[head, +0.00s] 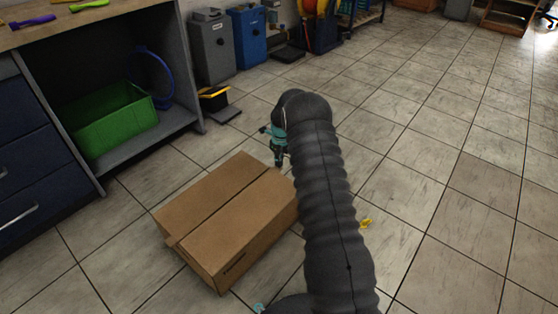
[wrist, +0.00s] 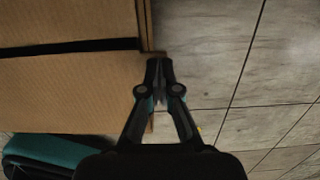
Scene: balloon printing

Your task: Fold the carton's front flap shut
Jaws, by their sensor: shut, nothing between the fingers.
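The brown cardboard carton (head: 215,190) sits on the tiled floor in the head view. Two broad top flaps lie nearly flat, with a seam between them. A small tab of cardboard sticks out at the seam's left end. In the wrist view the carton (wrist: 65,85) fills the left side, with a dark gap between two panels and a narrow upright edge. My gripper (wrist: 159,62) is shut and empty, its tips close beside that edge; I cannot tell whether they touch. In the head view my gripper (head: 279,160) is at the carton's far right corner, partly hidden by my arm.
A workbench with a green bin (head: 110,120) on its lower shelf stands at the left. Grey (head: 213,45) and blue (head: 248,38) cabinets stand at the back. A small yellow item (head: 366,223) lies right of my arm. The floor at the right is clear.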

